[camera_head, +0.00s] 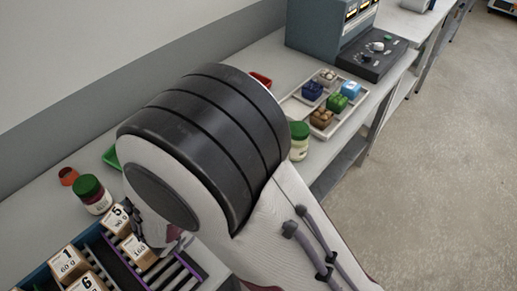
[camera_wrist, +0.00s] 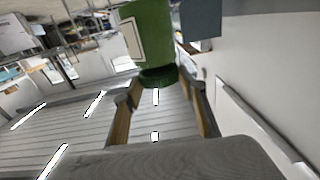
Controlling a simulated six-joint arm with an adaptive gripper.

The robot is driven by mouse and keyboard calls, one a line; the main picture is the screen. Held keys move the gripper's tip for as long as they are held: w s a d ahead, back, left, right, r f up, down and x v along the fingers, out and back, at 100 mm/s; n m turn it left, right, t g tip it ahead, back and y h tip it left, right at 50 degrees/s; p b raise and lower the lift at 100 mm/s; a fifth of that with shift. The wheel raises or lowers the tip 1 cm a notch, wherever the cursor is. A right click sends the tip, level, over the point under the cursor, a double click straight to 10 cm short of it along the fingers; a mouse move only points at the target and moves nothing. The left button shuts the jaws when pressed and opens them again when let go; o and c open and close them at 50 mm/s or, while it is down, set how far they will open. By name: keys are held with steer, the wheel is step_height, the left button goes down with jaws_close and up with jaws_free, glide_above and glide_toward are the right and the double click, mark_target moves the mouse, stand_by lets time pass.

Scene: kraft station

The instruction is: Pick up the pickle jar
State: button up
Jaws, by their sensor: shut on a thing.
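A green jar (camera_wrist: 152,38) with a pale label and a dark green lid shows at the top of the wrist view; I take it for the pickle jar. My gripper (camera_wrist: 160,88) is shut on it, with one finger on each side near the lid end. The jar's far end is cut off by the frame edge. In the head view my arm's large black and white joint hides the gripper and the held jar.
A green-lidded jar with dark red contents (camera_head: 93,196) stands at the left. Another green-lidded jar with pale contents (camera_head: 299,142) stands beside the light tray (camera_head: 294,102) of colored items. Numbered boxes (camera_head: 69,262) sit front left. A machine (camera_head: 325,32) stands at the back.

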steer(key=shift+r, duration=0.7)
steer(key=shift+w+d+f, duration=0.2)
steer(key=shift+w+d, duration=0.1)
steer(key=shift+d, duration=0.4)
steer(key=w+a+n+t+y, duration=0.1)
steer(key=w+a, duration=0.1)
steer(key=w, duration=0.4)
steer(key=w+a+r+n+t+y, duration=0.1)
steer(key=w+a, duration=0.2)
steer(key=w, duration=0.2)
steer(key=w+a+y, duration=0.1)
steer(key=w+a, duration=0.1)
steer(key=w, duration=0.4)
steer(key=w+a+r+n+t+y, duration=0.2)
steer(key=w+a+r+n+y, duration=0.2)
steer(key=w+a, duration=0.4)
steer(key=a+n+y, duration=0.1)
steer(key=a+y, duration=0.1)
steer(key=a, duration=0.1)
steer(key=shift+w+a+r+t+y, duration=0.2)
steer(key=shift+w+t+y, duration=0.1)
steer(key=shift+t+y, duration=0.1)
